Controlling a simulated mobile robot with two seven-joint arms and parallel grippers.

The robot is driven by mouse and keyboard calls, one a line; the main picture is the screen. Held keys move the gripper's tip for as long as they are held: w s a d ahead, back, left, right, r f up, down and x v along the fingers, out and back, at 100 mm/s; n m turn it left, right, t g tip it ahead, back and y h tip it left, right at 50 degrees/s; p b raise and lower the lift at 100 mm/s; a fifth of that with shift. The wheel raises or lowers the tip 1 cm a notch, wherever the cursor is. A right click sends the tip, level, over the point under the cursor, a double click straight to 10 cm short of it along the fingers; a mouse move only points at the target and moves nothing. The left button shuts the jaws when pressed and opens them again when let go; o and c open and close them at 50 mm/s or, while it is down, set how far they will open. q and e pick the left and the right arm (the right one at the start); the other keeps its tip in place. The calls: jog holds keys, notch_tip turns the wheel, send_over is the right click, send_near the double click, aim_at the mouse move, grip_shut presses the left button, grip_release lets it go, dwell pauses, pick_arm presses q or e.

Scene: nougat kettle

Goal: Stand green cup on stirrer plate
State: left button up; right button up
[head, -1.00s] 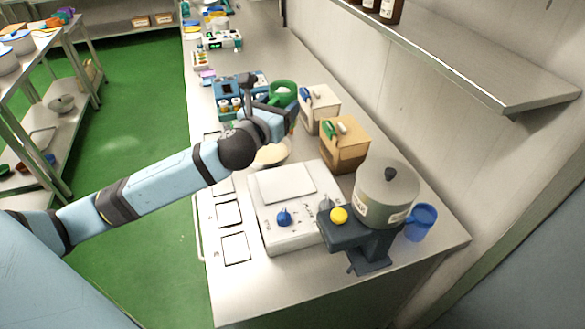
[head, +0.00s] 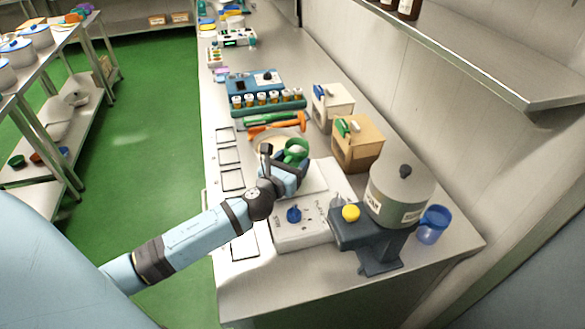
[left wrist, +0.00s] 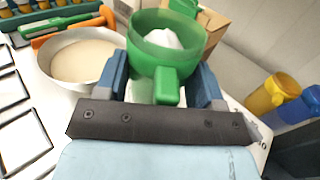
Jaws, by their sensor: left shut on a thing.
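The green cup (head: 296,149) is upright in my left gripper (head: 283,166), held near the back left corner of the stirrer plate. In the left wrist view the green cup (left wrist: 166,50) sits between the two blue fingers of the left gripper (left wrist: 165,85), with its handle toward the wrist and something white inside. The stirrer plate (head: 325,178) is a pale flat square on a white box with a blue knob (head: 294,214). The cup and arm hide part of the plate. I cannot tell whether the cup touches it. My right gripper is not in view.
A white bowl of pale powder (left wrist: 85,62) stands close left of the cup. A grey kettle on a dark stand (head: 398,195) and a blue cup (head: 433,224) are at right. Two boxes (head: 357,146) stand behind. Black-outlined squares (head: 231,180) mark clear counter at left.

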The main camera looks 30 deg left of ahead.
pick_arm(q)
jog(key=shift+f, duration=0.9)
jog(key=shift+f, duration=0.15)
jog(key=o, duration=1.1)
jog(key=shift+c, duration=0.2)
jog(key=shift+s, duration=0.15)
jog(key=s, duration=0.4)
jog(key=s+b, duration=0.1)
jog(key=s, duration=0.2)
jog(key=s+d+b, duration=0.1)
jog(key=s, duration=0.3)
jog(key=shift+s, duration=0.35)
jog(key=shift+r, duration=0.2)
